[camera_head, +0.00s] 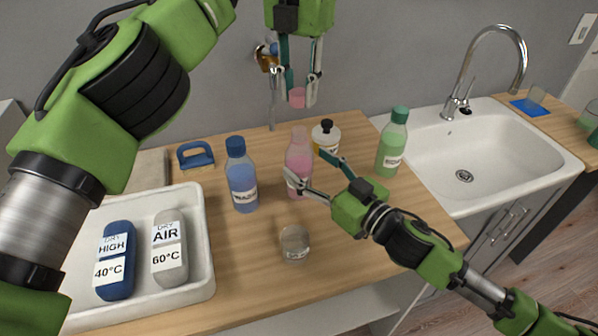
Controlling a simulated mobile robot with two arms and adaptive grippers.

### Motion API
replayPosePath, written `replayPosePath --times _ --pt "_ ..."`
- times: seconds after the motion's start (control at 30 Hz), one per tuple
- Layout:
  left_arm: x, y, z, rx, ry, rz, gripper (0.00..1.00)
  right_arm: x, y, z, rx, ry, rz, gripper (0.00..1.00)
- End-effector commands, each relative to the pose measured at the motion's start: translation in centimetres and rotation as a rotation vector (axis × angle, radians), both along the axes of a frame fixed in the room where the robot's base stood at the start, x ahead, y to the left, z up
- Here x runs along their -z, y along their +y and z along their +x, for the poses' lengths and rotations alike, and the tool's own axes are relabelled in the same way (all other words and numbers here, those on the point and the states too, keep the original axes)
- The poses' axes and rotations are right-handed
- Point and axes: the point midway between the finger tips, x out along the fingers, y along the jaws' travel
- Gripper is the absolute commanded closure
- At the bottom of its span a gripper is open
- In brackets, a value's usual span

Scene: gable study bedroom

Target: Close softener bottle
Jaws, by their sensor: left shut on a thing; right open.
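The pink bottle (299,152), which I take for the softener, stands upright and uncapped on the wooden counter (240,260). My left gripper (297,94) points down, shut on a pink cap (297,98), above the bottle's neck with a gap between. My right gripper (308,168) comes in from the right at bottle height. It is open, with one finger across the bottle's front and the other at its right side. I cannot tell whether they touch it. The bottle's label is mostly hidden by the front finger.
A blue bottle (241,180) stands left, a green one (392,148) right, and a black-topped white jar (326,134) just behind. A clear glass (295,243) is in front. A white tray (205,265) holds two labelled pieces. A sink (450,150) lies right, a blue-handled brush (196,155) back left.

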Motion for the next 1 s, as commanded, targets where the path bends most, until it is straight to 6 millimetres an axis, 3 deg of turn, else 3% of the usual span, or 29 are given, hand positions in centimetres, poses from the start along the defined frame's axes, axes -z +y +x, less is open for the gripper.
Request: replayPosePath --times 0.2,0.57,0.8,1.0 --pt "0.0 0.0 0.0 0.0 0.0 0.0 0.84 0.0 1.3 1.6 0.0 0.0 0.0 0.37" --pt "0.0 0.0 0.0 0.0 0.0 0.0 0.84 0.0 1.5 1.8 0.0 0.001 0.001 0.37" --pt "0.0 0.0 0.0 0.0 0.0 0.0 0.84 0.0 1.5 1.8 0.0 0.001 0.001 0.96" --pt "1.6 0.1 0.0 0.002 0.003 0.002 0.84 0.0 1.5 1.8 0.0 0.001 0.001 0.96"
